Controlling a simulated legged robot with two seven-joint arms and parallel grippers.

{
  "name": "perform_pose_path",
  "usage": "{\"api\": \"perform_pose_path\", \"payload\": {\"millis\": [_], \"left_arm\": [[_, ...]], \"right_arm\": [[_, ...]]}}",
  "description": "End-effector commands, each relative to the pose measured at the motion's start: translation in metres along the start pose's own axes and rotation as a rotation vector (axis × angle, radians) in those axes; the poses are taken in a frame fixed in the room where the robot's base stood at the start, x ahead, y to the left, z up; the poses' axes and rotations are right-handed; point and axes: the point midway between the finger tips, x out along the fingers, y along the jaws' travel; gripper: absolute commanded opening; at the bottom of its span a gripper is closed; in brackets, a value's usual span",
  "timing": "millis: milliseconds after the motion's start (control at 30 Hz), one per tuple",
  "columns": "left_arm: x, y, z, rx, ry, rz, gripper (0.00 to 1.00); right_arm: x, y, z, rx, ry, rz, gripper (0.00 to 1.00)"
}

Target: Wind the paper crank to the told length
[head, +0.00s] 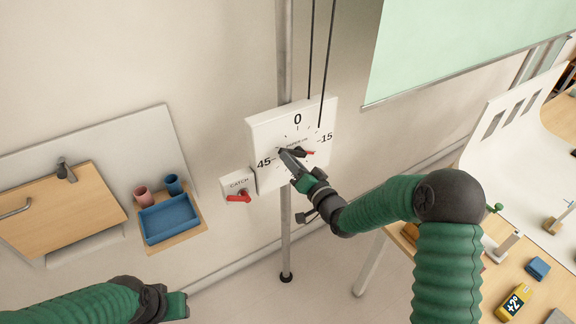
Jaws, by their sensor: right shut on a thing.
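The white dial panel (265,139) hangs on a grey pole, with marks 0 at top, 15 at right and 45 at left. A dark crank with a red tip (308,153) lies at the dial's middle, the red tip pointing right. My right gripper (285,154) is shut on the crank, left of the dial's centre near the 45 mark, and hides part of the dial. A CATCH box with a red lever (239,197) sits at the panel's lower left. The green paper sheet (465,45) hangs at upper right. My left gripper (180,306) is low at left, away from the dial; its fingers are unclear.
A wooden board (60,215) and a blue tray (170,218) with pink and blue cups are on the left. At right, a wooden table (545,290) holds a yellow "+2" device (514,302) and small blocks. Two black cords (311,60) run above the dial.

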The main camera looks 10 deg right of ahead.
Motion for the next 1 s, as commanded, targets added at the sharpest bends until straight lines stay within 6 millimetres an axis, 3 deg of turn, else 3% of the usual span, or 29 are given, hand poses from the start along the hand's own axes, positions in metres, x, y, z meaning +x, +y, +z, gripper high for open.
{"api": "perform_pose_path", "payload": {"millis": [500,1000], "left_arm": [[-0.027,0.000,-0.006,0.000,0.000,0.000,0.36],[-0.044,0.000,-0.010,0.000,0.000,0.000,0.36]], "right_arm": [[0.000,0.003,-0.046,0.488,0.007,0.002,0.00],[-0.001,0.025,-0.076,0.939,0.007,0.002,0.00]]}}
